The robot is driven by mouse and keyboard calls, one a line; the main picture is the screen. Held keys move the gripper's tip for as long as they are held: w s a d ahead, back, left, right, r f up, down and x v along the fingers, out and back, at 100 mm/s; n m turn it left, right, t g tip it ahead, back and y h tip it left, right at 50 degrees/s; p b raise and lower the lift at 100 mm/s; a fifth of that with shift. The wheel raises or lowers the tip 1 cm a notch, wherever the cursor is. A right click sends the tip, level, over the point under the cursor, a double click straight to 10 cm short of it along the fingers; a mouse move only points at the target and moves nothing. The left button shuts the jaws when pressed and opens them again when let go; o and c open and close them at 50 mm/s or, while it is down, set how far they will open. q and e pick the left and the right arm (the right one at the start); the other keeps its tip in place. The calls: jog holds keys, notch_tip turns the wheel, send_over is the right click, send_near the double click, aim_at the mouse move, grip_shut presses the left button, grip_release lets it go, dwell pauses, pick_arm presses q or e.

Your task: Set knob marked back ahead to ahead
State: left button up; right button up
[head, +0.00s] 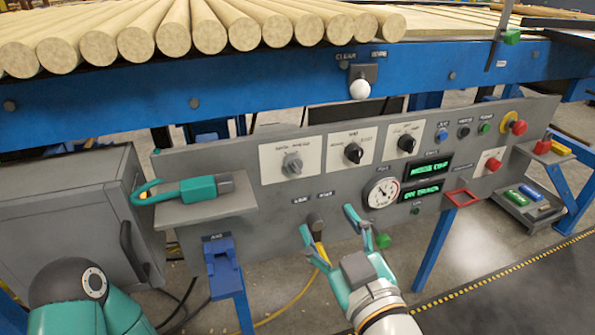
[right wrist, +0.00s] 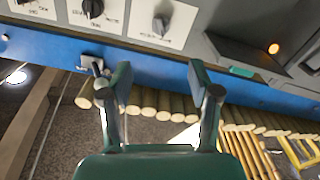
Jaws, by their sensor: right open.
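A grey knob (head: 292,165) sits on the left white plate of the panel; the small print above it seems to read back and ahead. Its handle looks tilted, but I cannot tell exactly which word it points at. It also shows in the right wrist view (right wrist: 162,25), beyond the fingers. My right gripper (head: 326,220) is open and empty, below and right of this knob and apart from it. Its spread fingers also show in the right wrist view (right wrist: 158,72). My left gripper is out of view; only part of my left arm shows at the lower left.
Two black knobs (head: 353,153) (head: 407,144) sit to the right. A dark lever (head: 316,224) is close to my right fingers. A shelf (head: 206,207) holding a teal tool (head: 198,189) juts out at left. A dial gauge (head: 381,192) and green displays (head: 428,168) are at right.

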jog(key=p, duration=0.4)
send_near(297, 171)
jog(key=b+x, duration=0.1)
jog(key=x, duration=0.7)
jog(key=shift+w, duration=0.15)
jog(key=shift+x, duration=0.8)
jog(key=c, duration=1.1)
jog(key=shift+b, duration=0.3)
jog(key=shift+c, duration=0.2)
